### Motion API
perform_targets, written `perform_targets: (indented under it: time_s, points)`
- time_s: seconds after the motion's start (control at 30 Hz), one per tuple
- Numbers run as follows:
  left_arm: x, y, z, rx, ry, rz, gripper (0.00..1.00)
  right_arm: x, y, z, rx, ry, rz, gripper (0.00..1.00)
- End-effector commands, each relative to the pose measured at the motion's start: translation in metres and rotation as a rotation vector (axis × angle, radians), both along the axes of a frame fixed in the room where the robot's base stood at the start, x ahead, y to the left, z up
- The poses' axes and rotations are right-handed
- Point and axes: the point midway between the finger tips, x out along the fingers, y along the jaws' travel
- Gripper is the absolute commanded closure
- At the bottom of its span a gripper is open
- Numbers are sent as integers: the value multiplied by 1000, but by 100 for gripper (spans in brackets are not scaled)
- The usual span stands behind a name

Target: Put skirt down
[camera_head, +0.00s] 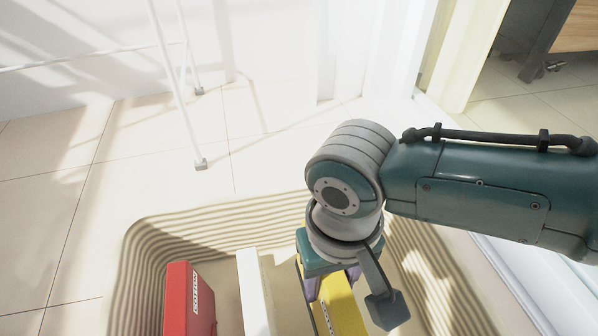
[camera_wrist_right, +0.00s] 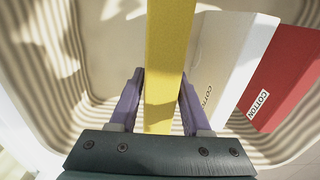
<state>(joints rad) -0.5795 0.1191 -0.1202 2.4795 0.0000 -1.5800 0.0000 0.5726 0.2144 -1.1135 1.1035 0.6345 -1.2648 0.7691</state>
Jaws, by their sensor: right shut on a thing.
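My right gripper (camera_head: 332,282) reaches down into a beige ribbed basket (camera_head: 172,232). Its purple fingers are shut on a yellow, flat, box-like piece (camera_head: 343,309), seemingly the skirt. In the right wrist view the yellow skirt (camera_wrist_right: 168,50) runs upright between the two fingertips. It is within the basket's walls; I cannot tell whether it touches the bottom. Its lower part in the head view is cut off by the frame edge. My left gripper is not in view.
A white COTTON piece (camera_head: 253,291) and a red COTTON piece (camera_head: 189,299) stand in the basket left of the yellow one. A thin white rack leg (camera_head: 183,95) stands on the tiles behind. Tiled floor at left is clear. A doorway (camera_head: 540,90) is at right.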

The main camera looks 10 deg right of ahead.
Motion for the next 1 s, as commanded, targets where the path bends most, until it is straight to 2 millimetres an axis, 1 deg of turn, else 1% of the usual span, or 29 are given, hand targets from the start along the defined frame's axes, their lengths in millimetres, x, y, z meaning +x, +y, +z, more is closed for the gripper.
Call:
perform_targets:
  time_s: [0.03,0.17,0.3,0.4,0.67,0.8,0.83,1.0]
  points:
    - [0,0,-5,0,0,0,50,0,0,-5,1,-1,0,100]
    - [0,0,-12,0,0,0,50,0,0,-13,1,0,0,100]
    - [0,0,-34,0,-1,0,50,0,0,-37,1,-1,0,100]
    - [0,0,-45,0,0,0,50,0,0,-49,0,-1,0,100]
    - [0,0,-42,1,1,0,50,0,0,-46,1,-1,-1,100]
    - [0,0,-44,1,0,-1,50,0,1,-49,1,0,-1,100]
    - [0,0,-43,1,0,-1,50,0,1,-49,1,0,-1,50]
    - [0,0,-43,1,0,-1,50,0,0,-49,1,0,-1,31]
